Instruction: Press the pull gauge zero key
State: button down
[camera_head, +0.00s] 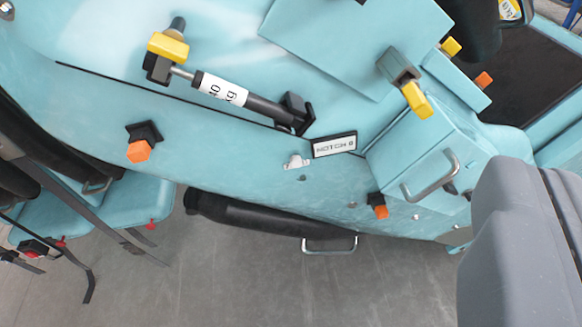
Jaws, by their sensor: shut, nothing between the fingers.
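I cannot tell for certain which thing is the pull gauge. The one marked instrument is a bar-shaped device (235,97) with a white sleeve reading "40 kg". It lies on the turquoise body between a yellow-capped black post and a black bracket. A small device with a yellow face (510,11) is cut off at the top right. No zero key can be made out on either. My gripper (542,166) seems to be the large grey pair of blocks at the right edge, close together and partly out of frame. It is apart from the bar-shaped device.
The turquoise body (90,60) carries a "NOTCH 8" plate (334,145), a yellow-ended lever (415,99), an orange knob (139,151) and a metal handle (432,180). Black bars (60,192) stand at left. Grey floor (250,280) is open below.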

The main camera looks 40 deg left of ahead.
jog(key=w+a+f+m+g+y+p, duration=0.35)
jog(key=w+a+f+p, duration=0.25)
jog(key=w+f+p, duration=0.3)
jog(key=w+a+f+m+g+y+p, duration=0.1)
jog(key=a+f+m+g+p, duration=0.1)
jog(key=f, duration=0.5)
jog(key=w+a+f+m+g+y+p, duration=0.1)
jog(key=w+a+f+m+p, duration=0.1)
jog(key=a+f+m+p, duration=0.3)
notch_tip(320, 180, down, 3)
jog(key=shift+r+g, duration=0.15)
jog(key=shift+g, duration=0.2)
